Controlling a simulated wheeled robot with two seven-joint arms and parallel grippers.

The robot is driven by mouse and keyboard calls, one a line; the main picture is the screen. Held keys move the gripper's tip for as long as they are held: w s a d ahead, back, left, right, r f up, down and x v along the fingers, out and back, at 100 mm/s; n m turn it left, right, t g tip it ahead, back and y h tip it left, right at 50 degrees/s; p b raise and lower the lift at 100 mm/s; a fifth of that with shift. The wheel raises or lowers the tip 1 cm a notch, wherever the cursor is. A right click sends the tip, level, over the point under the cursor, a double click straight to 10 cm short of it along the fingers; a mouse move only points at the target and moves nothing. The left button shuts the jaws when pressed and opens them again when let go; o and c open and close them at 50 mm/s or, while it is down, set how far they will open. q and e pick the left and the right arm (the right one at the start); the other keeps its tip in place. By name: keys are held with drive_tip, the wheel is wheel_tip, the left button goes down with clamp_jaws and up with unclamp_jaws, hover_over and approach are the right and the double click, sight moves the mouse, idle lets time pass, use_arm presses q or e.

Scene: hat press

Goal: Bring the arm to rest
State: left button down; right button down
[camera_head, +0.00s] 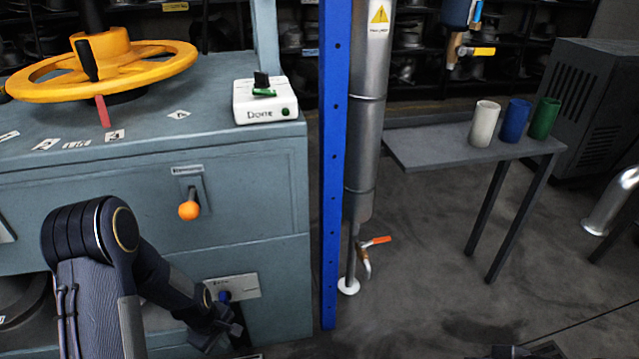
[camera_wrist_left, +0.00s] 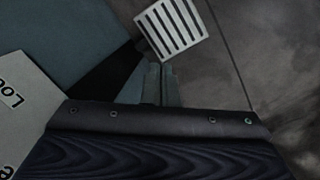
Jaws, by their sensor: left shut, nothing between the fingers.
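My left arm (camera_head: 95,240) comes in from the lower left and bends down in front of the grey-blue press cabinet (camera_head: 262,215). My left gripper (camera_head: 238,335) points down low beside the cabinet's front. In the left wrist view its two fingers (camera_wrist_left: 161,84) are together with nothing between them. A blue knob (camera_head: 224,296) on a pale label plate sits just above the gripper and is apart from the fingertips as far as I can tell. My right gripper is not identifiable in these views.
An orange-knobbed lever (camera_head: 189,209) sticks out above my left forearm. A yellow handwheel (camera_head: 105,65) and a white switch box (camera_head: 265,101) are on top. A blue post (camera_head: 335,160) stands right of the cabinet. A floor grate (camera_wrist_left: 171,27) lies beyond the fingers.

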use_arm(q)
drive_tip(key=s+d+r+m+t+h, duration=0.1)
drive_tip(key=s+r+m, duration=0.15)
drive_tip(key=r, duration=0.85)
drive_tip(key=s+r+m+t+h, duration=0.15)
drive_tip(key=s+r, duration=0.25)
drive_tip(key=r, duration=0.7)
drive_tip(key=s+d+r+m+t, duration=0.1)
drive_tip(key=s+d+r+m, duration=0.1)
drive_tip(key=s+r+m, duration=0.35)
drive_tip(key=s+d+r+m+t, duration=0.1)
drive_tip(key=s+d+r+m, duration=0.15)
drive_tip(key=s, duration=0.65)
wheel_tip(320, 180, up, 38)
drive_tip(key=a+p, duration=0.1)
drive_tip(key=p, duration=3.7)
drive_tip(key=shift+w+r+n, duration=0.15)
drive_tip(key=shift+w+n, duration=0.1)
drive_tip(key=shift+n, duration=0.05)
